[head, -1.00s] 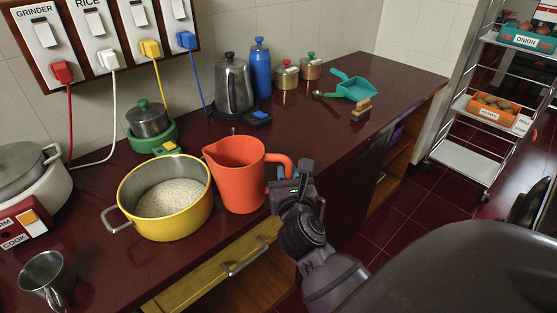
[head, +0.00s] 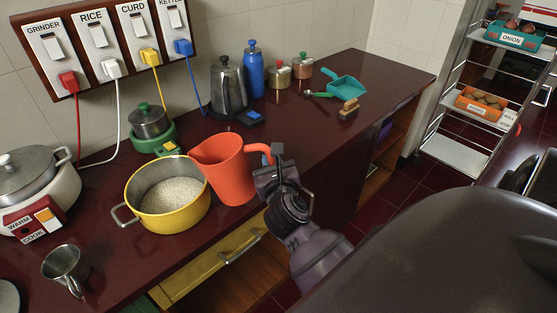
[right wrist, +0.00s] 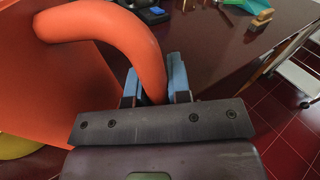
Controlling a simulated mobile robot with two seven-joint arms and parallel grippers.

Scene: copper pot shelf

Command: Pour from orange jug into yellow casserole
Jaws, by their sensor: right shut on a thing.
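The orange jug (head: 228,172) is tilted a little to the left, its spout at the right rim of the yellow casserole (head: 172,218). Whether its base is clear of the counter is hard to tell. My right gripper (head: 270,166) is shut on the jug's handle at the jug's right side. In the right wrist view, the blue finger pads (right wrist: 155,86) lie on both sides of the orange handle (right wrist: 120,30). The casserole stands upright on the counter with white grains inside. No stream from the jug is visible, and its contents are hidden. My left gripper is not in view.
A green-based grinder (head: 150,125) stands behind the casserole and a steel kettle (head: 228,88) behind the jug. A rice cooker (head: 38,185) and a steel cup (head: 65,268) are at left.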

